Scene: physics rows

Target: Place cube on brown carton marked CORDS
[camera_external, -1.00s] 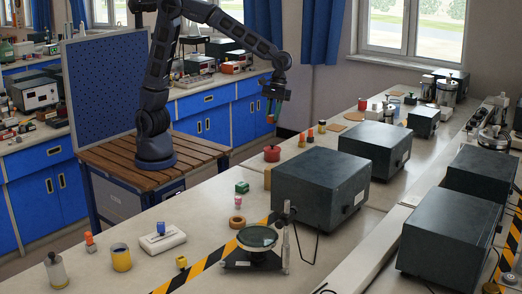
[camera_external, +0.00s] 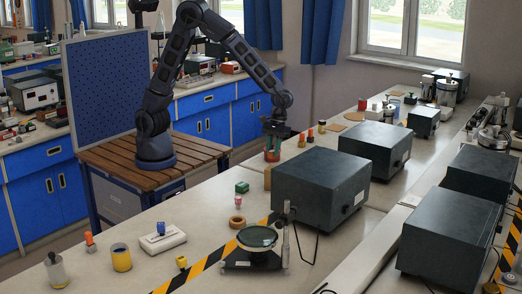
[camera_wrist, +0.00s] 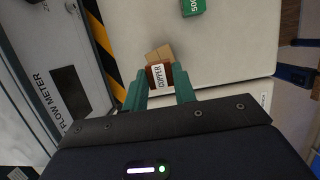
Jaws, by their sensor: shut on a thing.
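My gripper (camera_wrist: 159,88) is shut on a small brown cube with a white label reading COPPER (camera_wrist: 158,78); its green fingers lie on either side of it. In the external view my gripper (camera_external: 274,148) is low over the far left edge of the bench, just left of the large dark box. A plain brown carton (camera_external: 267,179) stands below it, mostly hidden by the box. In the wrist view a tan carton top (camera_wrist: 158,54) shows just past the cube. No CORDS marking is readable. I cannot tell whether cube and carton touch.
The dark box marked FLOW METER (camera_external: 318,186) stands close beside my gripper, also at the wrist view's left (camera_wrist: 45,95).

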